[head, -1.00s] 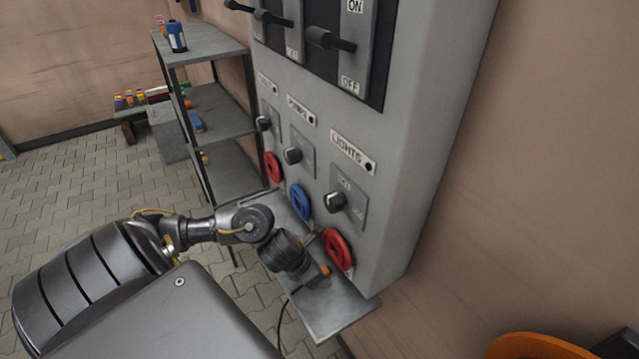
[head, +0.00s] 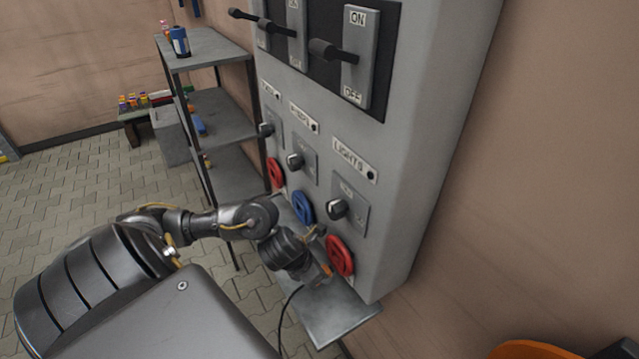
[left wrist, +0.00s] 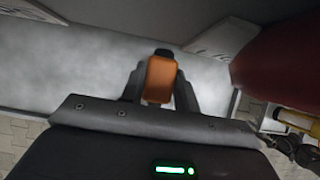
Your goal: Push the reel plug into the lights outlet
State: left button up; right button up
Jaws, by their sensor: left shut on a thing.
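The lights outlet (head: 340,256) is a round red socket below the LIGHTS label (head: 354,160) and its knob on the grey cabinet. My left gripper (head: 322,277) is just left of and slightly below this outlet, over the metal shelf. It is shut on the reel plug, whose orange body (left wrist: 160,80) shows between the fingers in the left wrist view, with a dark tip pointing away. In the head view only a bit of orange shows, and a black cable hangs below. The plug appears apart from the outlet. My right gripper is not in view.
A metal shelf (head: 335,310) juts out under the outlets. A blue outlet (head: 302,206) and another red outlet (head: 276,172) sit farther left on the cabinet (head: 430,130). A grey rack (head: 205,48) stands behind. An orange round thing (head: 540,348) shows at bottom right.

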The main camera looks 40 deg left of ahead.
pick_arm(q)
jog(key=s+d+r+p, duration=0.1)
jog(key=s+r+p, duration=0.8)
jog(key=s, duration=0.5)
jog(key=shift+r, duration=0.7)
